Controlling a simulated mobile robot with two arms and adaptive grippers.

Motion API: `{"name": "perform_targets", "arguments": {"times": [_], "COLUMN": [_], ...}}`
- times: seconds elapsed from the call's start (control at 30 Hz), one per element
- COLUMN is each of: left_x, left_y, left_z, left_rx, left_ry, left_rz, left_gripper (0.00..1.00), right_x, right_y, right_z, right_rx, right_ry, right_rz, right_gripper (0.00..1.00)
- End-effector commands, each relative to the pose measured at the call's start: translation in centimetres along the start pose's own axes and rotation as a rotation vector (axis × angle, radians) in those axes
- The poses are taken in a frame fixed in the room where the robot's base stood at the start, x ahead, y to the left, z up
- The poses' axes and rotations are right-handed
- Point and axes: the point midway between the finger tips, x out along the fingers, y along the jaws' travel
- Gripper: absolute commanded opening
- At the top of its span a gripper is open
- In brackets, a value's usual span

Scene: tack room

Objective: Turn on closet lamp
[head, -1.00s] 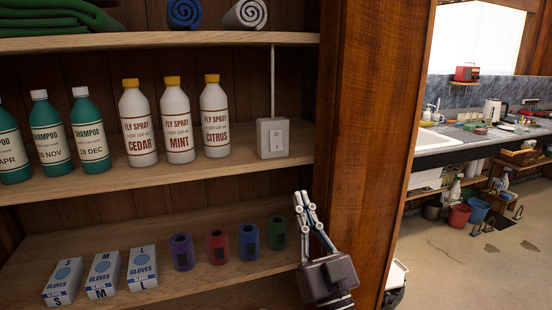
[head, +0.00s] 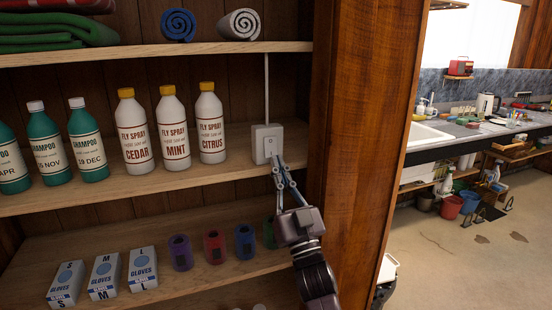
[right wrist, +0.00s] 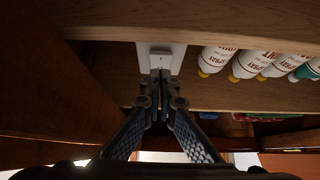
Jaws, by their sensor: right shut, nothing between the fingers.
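A white switch box (head: 261,145) with a rocker stands at the back right of the middle shelf, a white cable running up from it. It also shows in the right wrist view (right wrist: 175,57), straight in front of the fingertips. My right gripper (head: 279,160) is shut and empty, its fingertips at the lower right part of the switch box. In the right wrist view the closed fingertips (right wrist: 160,76) overlap the lower part of the switch; I cannot tell whether they touch it. No lamp is in view. My left gripper is not in view.
Fly spray bottles (head: 211,128) stand just left of the switch, with shampoo bottles (head: 84,148) farther left. The wooden closet post (head: 345,140) is close on the right. Glove boxes (head: 143,268) and coloured rolls (head: 214,246) sit on the shelf below.

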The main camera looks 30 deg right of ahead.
Motion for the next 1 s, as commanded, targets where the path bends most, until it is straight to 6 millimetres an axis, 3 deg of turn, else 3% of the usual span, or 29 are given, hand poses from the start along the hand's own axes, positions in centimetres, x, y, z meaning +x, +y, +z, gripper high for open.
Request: {"name": "perform_targets", "arguments": {"times": [0.2, 0.63, 0.97, 1.0], "left_x": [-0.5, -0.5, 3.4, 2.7], "left_y": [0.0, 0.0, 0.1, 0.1], "left_z": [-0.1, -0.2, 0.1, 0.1], "left_rx": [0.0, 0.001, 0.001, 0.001], "left_ry": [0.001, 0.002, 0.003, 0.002], "left_rz": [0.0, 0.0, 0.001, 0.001], "left_gripper": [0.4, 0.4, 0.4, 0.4], "right_x": [1.2, 1.3, 1.4, 1.8], "right_y": [0.0, 0.0, 0.0, 0.0], "right_z": [1.0, 1.3, 2.6, 2.0], "right_rx": [0.0, 0.0, 0.001, 0.001], "right_ry": [0.003, 0.003, 0.073, 0.073], "right_rz": [0.001, 0.0, 0.0, -0.001], "right_gripper": [0.0, 0.0, 0.0, 0.0]}}
